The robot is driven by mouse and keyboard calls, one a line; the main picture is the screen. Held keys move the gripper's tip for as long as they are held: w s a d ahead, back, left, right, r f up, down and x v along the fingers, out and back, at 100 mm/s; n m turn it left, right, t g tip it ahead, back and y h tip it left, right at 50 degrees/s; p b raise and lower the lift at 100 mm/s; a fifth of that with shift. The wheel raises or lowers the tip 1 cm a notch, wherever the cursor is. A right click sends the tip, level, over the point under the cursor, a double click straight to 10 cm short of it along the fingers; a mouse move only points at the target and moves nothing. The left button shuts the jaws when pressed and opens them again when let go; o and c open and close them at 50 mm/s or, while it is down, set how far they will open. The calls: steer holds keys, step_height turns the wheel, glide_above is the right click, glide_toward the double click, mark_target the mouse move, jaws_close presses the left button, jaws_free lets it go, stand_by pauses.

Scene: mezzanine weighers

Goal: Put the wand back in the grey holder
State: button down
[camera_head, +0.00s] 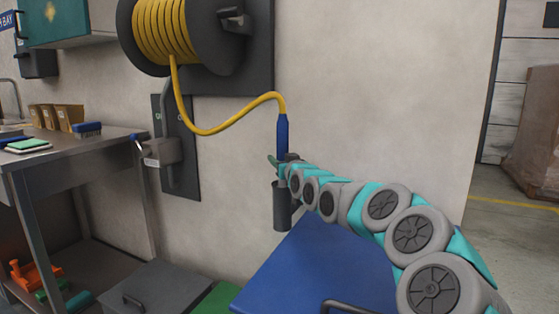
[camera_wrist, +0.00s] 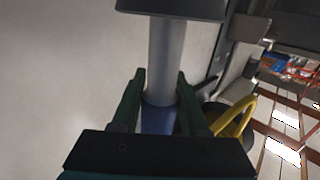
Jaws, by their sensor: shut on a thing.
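The wand has a blue handle (camera_head: 282,137) with a yellow hose at its top and a wide dark grey end (camera_head: 282,206) at the bottom. It hangs about upright in front of the wall. My gripper (camera_head: 284,166) is shut around it; in the wrist view its green fingers (camera_wrist: 155,95) lie either side of the wand's grey shaft (camera_wrist: 163,58), near the blue part. The grey holder (camera_head: 160,152) is on a dark wall panel, left of the wand and apart from it. The inside of the holder cannot be made out.
The yellow hose (camera_head: 210,132) sags from a dark wall reel (camera_head: 236,60) above the holder. A steel bench (camera_head: 70,160) with a brush and boxes stands at the left. A blue lid (camera_head: 315,265) and a grey lid (camera_head: 150,288) lie low in front.

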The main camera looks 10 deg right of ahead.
steer(key=shift+c, duration=2.1)
jaws_free()
steer(key=shift+f, duration=0.1)
steer(key=shift+r, duration=0.2)
steer(key=s+d+b, duration=0.2)
steer(key=s, duration=0.9)
steer(key=shift+s+d, duration=0.15)
steer(key=shift+s, duration=0.25)
